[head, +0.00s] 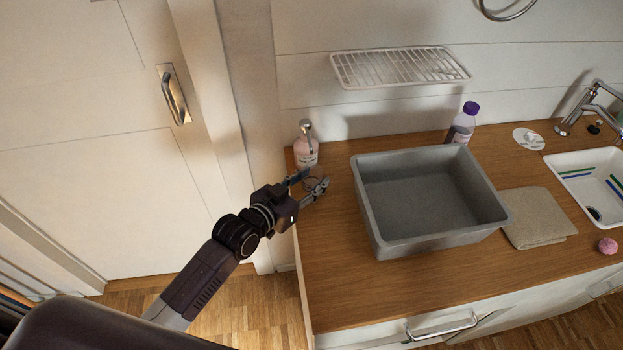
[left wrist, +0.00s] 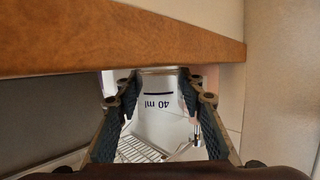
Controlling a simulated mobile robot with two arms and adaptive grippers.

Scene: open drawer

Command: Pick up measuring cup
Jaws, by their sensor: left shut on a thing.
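The measuring cup (left wrist: 158,122) is a clear or whitish cup marked "40 ml". In the left wrist view it sits between the two dark fingers of my left gripper (left wrist: 157,90), with the marking upside down. In the head view my left gripper (head: 313,183) is shut on it above the left end of the wooden counter, just in front of the soap bottle. There the cup is small and mostly hidden by the fingers. My right gripper is not in view.
A pink soap pump bottle (head: 306,150) stands just behind the left gripper. A large grey bin (head: 372,220) is to its right on the counter (head: 335,290). A wire rack (head: 400,66) hangs on the wall. A folded cloth (head: 538,220) and a sink (head: 590,170) are farther right.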

